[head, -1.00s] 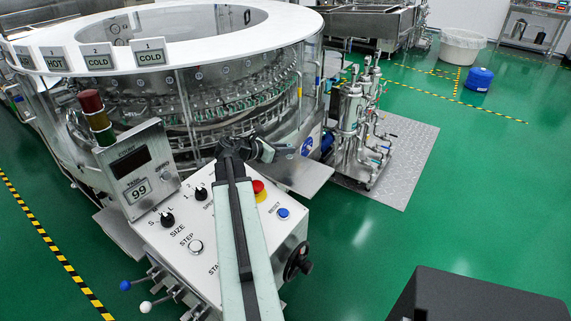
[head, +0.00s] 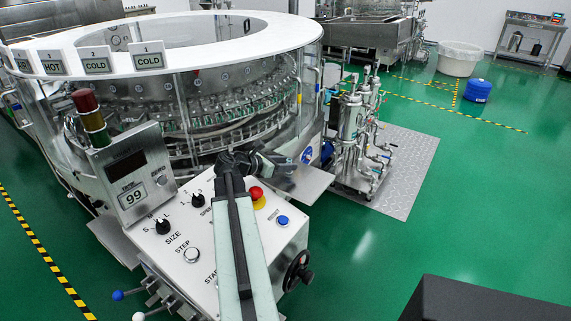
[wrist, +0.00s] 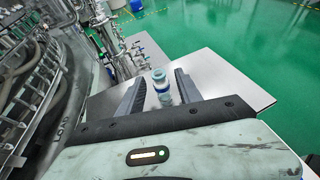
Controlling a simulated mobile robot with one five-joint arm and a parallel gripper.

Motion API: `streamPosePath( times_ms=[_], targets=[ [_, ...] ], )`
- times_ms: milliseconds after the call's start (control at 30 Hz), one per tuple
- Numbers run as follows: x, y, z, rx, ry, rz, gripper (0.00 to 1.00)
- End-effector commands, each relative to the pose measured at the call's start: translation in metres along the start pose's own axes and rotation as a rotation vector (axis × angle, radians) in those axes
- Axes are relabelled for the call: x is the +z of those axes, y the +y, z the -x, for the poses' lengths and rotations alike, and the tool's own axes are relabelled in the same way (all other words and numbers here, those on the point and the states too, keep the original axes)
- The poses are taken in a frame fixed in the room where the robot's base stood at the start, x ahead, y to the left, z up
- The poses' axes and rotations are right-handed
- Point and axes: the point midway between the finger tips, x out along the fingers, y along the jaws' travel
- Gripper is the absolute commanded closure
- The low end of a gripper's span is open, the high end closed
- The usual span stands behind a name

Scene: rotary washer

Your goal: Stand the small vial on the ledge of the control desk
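The small vial (wrist: 161,88), clear with a white and blue top, shows in the wrist view between my fingers. My gripper (wrist: 160,76) is open, with a narrow gap on each side of the vial. The grey metal ledge (wrist: 224,75) of the control desk lies beneath and beyond them. Whether the vial's base touches the ledge is hidden. In the head view my gripper (head: 284,161) is low at the inner edge of the ledge (head: 304,187), and the vial cannot be made out. The control desk (head: 205,240) carries knobs and buttons.
The round washer (head: 215,95) stands behind the desk. A pump unit (head: 350,125) on a checkered plate (head: 408,165) stands right of the ledge.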

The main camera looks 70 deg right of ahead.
Motion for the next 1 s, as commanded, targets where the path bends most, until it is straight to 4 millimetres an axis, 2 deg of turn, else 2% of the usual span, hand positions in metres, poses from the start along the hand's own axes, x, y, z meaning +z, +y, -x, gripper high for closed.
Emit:
streamPosePath(
  times_ms=[100, 167, 400, 600, 733, 1000],
  targets=[
    [0.007, 0.0, 0.003, 0.0, 0.0, 0.0, 0.58],
    [0.005, 0.0, 0.013, 0.002, 0.0, 0.001, 0.58],
    [0.008, -0.001, 0.073, 0.004, -0.001, 0.003, 0.58],
    [0.006, 0.0, 0.111, 0.003, 0.0, 0.001, 0.58],
    [0.004, 0.0, 0.121, 0.001, 0.0, 0.001, 0.58],
    [0.003, 0.0, 0.122, 0.001, 0.0, 0.001, 0.58]
  ],
)
